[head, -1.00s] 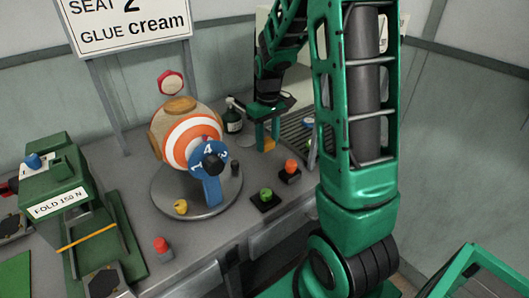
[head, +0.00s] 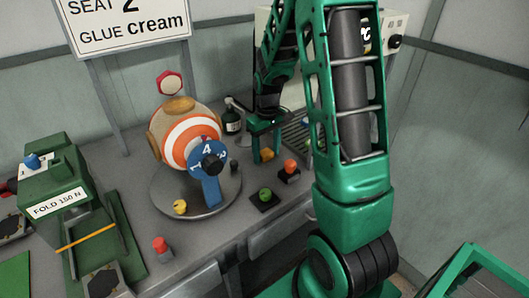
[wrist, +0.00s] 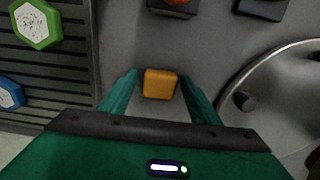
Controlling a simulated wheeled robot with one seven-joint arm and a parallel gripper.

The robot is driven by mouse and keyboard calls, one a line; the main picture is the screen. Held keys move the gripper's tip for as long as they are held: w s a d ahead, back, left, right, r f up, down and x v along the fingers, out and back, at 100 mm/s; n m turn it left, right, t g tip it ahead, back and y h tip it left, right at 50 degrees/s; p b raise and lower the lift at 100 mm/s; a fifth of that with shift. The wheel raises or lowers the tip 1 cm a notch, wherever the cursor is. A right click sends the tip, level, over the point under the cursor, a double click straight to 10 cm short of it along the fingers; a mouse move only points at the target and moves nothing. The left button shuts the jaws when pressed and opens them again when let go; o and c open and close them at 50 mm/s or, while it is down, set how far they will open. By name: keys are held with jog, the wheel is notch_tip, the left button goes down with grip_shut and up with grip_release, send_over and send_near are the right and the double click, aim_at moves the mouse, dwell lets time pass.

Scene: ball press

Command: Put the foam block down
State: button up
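The foam block (head: 267,155) is a small orange-yellow block. It appears to rest on the grey bench top, right of the round turntable and behind the red-orange button. In the wrist view the foam block (wrist: 160,84) lies between the fingertips, with a small gap visible on each side. My gripper (head: 267,152) points down over it with its green fingers spread. It also shows in the wrist view (wrist: 158,77), open around the block. The block's underside is hidden.
A striped ball (head: 190,140) with a blue numbered lever sits on the turntable (head: 165,203). A red-orange button (head: 290,166) and a green button (head: 265,195) are close in front. A ribbed tray (wrist: 45,75) holding green and blue hexagonal pieces lies beside the gripper. A black bottle (head: 232,122) stands behind.

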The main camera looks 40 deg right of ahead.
aim_at(266, 152)
notch_tip(266, 152, up, 12)
jog(key=s+a+r+m, duration=0.1)
jog(key=s+m, duration=0.2)
jog(key=s, duration=1.1)
jog(key=s+a+m, duration=0.2)
jog(key=s+m, duration=0.1)
jog(key=s, duration=1.1)
jog(key=shift+r+m, duration=0.4)
jog(key=shift+w+f, duration=0.25)
jog(key=shift+w, duration=0.35)
